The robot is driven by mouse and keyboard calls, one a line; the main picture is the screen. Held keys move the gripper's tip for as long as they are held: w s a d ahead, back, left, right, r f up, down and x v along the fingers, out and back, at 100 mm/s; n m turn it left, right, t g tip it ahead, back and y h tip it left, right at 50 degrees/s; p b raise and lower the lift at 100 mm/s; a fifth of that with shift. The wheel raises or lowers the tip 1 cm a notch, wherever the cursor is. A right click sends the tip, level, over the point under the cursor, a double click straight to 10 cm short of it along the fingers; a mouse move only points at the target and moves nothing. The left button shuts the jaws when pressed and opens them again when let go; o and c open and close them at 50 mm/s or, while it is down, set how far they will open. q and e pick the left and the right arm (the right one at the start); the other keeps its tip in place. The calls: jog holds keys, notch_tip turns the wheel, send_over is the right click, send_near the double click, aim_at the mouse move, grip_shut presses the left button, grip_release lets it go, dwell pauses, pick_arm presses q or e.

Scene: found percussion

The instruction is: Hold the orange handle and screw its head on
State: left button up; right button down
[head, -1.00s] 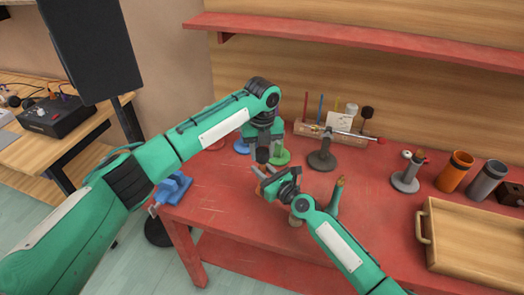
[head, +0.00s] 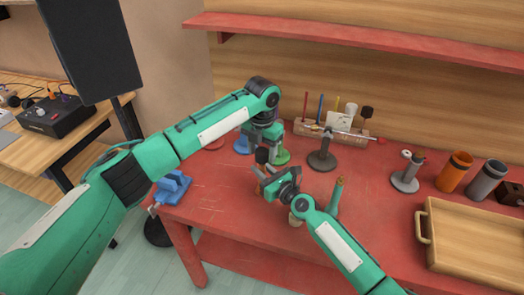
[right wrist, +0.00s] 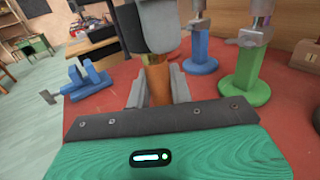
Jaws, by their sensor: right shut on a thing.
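The orange handle (right wrist: 158,82) stands between the fingers of my right gripper (right wrist: 158,92), which is shut on it. In the head view my right gripper (head: 264,185) is low over the left part of the red table. A dark head (right wrist: 165,28) sits on top of the handle; it also shows in the head view (head: 262,155). I cannot tell how far it is threaded.
A blue stand (head: 242,148), a green stand (head: 282,157) and a grey stand (head: 321,160) are behind the grippers. A blue vise (head: 173,187) is at the left edge. An orange cup (head: 455,172) and a wooden tray (head: 470,250) are at right.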

pick_arm(q)
jog(key=shift+r, duration=0.1)
notch_tip(320, 180, up, 4)
jog(key=shift+r, duration=0.15)
dwell(0.5)
jog(key=shift+c, duration=0.5)
